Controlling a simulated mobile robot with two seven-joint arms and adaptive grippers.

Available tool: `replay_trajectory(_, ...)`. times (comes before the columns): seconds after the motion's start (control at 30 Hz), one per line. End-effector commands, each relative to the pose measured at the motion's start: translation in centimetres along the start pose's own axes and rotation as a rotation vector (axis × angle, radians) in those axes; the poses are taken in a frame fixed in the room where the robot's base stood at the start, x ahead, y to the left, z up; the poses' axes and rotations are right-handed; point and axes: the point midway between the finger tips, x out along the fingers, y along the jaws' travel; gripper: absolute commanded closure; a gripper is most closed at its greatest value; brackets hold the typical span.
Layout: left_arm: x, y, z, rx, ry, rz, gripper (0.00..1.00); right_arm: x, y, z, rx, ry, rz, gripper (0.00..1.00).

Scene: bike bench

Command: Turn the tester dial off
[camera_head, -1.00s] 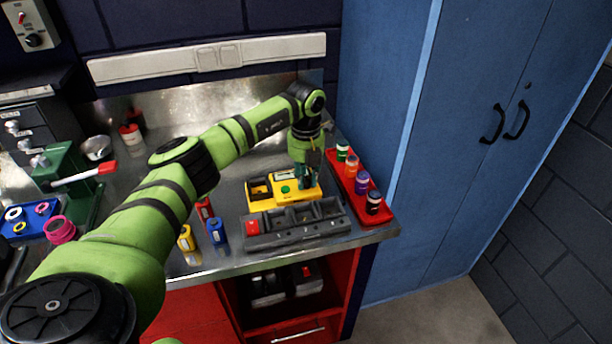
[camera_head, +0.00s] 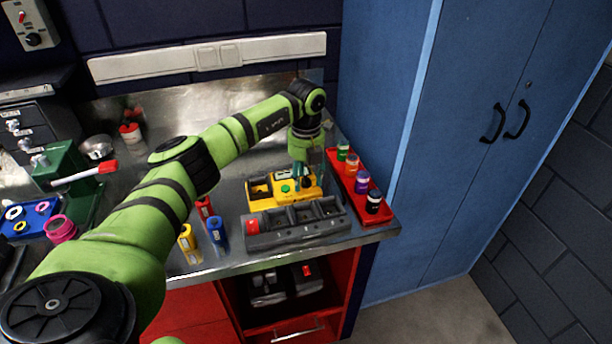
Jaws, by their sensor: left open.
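The yellow tester (camera_head: 284,198) sits on the metal bench, behind a grey compartment tray. A green round part (camera_head: 285,188) shows on its top face; I cannot tell which way the dial points. My left gripper (camera_head: 303,180) comes down from above at the right part of the tester. Its open fingers are small and dark, and I cannot tell whether they touch the dial. The gripper hides part of the tester's right side. My right gripper is not in view.
The grey tray (camera_head: 298,238) has a red block at its left end. A red tray (camera_head: 388,214) with several capped jars stands on the right. A green vise-like tool (camera_head: 70,172) stands further left.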

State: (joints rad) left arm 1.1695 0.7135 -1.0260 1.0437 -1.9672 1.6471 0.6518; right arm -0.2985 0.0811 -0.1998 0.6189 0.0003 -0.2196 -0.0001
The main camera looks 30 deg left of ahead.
Motion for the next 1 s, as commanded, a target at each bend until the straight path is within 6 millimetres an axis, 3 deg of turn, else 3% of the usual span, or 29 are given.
replay_trajectory(0.6,-10.7,0.0,0.1,-0.001,-0.002,-0.001,0.49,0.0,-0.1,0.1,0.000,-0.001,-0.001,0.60)
replay_trajectory(1.0,-11.8,0.0,0.0,0.000,0.000,0.000,0.49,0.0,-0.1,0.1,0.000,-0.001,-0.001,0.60)
